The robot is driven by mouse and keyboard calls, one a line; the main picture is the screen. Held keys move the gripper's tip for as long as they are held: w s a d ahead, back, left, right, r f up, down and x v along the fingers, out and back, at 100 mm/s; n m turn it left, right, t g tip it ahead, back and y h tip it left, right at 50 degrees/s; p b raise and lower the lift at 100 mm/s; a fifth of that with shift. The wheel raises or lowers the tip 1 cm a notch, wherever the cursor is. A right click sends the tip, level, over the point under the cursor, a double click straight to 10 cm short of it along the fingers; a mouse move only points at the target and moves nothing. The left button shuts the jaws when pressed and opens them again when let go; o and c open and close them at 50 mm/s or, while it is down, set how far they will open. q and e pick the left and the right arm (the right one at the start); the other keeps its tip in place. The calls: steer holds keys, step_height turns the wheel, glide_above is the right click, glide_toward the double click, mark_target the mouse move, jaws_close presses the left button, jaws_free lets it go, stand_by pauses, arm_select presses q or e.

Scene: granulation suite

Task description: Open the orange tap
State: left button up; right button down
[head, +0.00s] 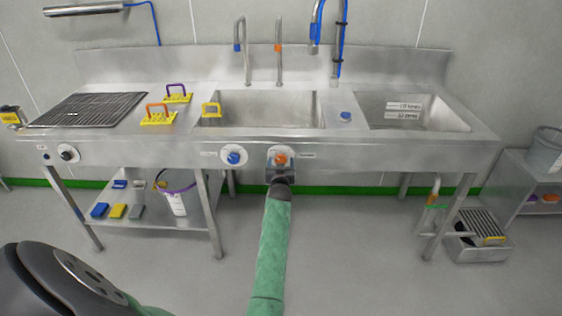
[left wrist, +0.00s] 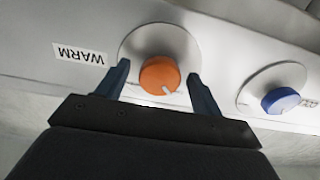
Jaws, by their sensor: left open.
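The orange tap knob (head: 281,158) sits on a round plate on the front panel of the steel sink unit. In the left wrist view the orange knob (left wrist: 160,75) shows a white mark toward its lower right, and a "WARM" label (left wrist: 80,54) appears upside down beside its plate. My left gripper (head: 281,168) is at the panel, just in front of the knob. Its two open fingers (left wrist: 159,88) stand on either side of the knob, with visible gaps; I cannot tell whether either touches it. My right gripper is not in view.
A blue knob (head: 234,157) is close beside the orange one on the panel; it also shows in the left wrist view (left wrist: 281,100). A black knob (head: 68,153) is farther left. Basins, spouts and yellow-based handled tools are above. The floor in front is clear.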

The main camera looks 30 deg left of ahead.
arm_select(q)
steer(key=shift+s+r, duration=0.1)
steer(key=shift+r, duration=0.05)
steer(key=shift+c, duration=0.2)
steer(key=c, duration=1)
steer(key=shift+o, duration=0.2)
